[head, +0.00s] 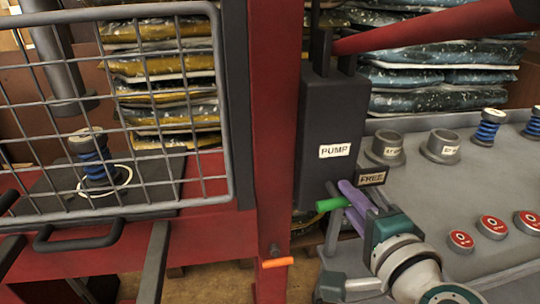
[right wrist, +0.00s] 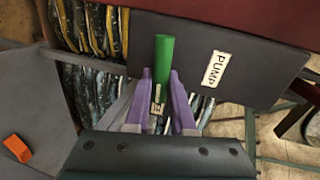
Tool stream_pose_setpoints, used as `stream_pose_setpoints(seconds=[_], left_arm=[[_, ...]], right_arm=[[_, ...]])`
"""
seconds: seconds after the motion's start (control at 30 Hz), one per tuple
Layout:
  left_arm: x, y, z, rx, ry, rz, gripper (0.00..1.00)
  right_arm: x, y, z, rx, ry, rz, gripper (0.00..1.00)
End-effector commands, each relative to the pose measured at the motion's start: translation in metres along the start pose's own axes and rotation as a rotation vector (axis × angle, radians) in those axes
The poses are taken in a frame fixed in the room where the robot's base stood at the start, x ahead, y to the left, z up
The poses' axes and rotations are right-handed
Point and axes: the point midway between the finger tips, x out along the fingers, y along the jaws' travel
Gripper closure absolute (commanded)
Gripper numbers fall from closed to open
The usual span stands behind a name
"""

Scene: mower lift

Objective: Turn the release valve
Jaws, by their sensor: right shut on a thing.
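The release valve's green handle (head: 330,204) sticks out below the dark pump box (head: 328,115) labelled PUMP, beside the FREE label (head: 372,178). My right gripper (head: 349,201), with purple fingers, is shut on the handle. In the right wrist view the green handle (right wrist: 164,55) stands between the purple fingertips of the gripper (right wrist: 162,88), its free end pointing up in the picture. The fingers hide part of the handle, and its joint to the pump is hard to see. My left gripper is not seen.
A red post (head: 270,100) stands left of the pump, with an orange lever (head: 277,262) low on it. A wire guard (head: 120,110) fills the left side. At right, a grey table (head: 425,195) carries blue springs (head: 487,127), grey cups (head: 440,146) and red discs (head: 492,225).

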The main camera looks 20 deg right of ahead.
Motion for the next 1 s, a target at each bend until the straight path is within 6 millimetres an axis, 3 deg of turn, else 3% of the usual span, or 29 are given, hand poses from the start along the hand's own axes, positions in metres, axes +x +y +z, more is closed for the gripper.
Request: stream_pose_setpoints(seconds=[0.67,0.7,0.93,1.0], left_arm=[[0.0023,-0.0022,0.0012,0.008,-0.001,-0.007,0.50],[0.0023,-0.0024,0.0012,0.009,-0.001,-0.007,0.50],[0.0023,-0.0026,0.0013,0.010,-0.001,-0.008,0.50],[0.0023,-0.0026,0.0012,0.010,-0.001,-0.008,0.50]], right_arm=[[0.0001,0.0012,-0.0004,0.060,-0.011,0.000,1.00],[0.0001,0.0012,-0.0004,0.060,-0.011,0.000,0.74],[0.0001,0.0011,-0.0003,0.059,-0.011,0.000,0.48],[0.0002,0.0010,-0.0002,0.059,-0.011,0.000,0.48]])
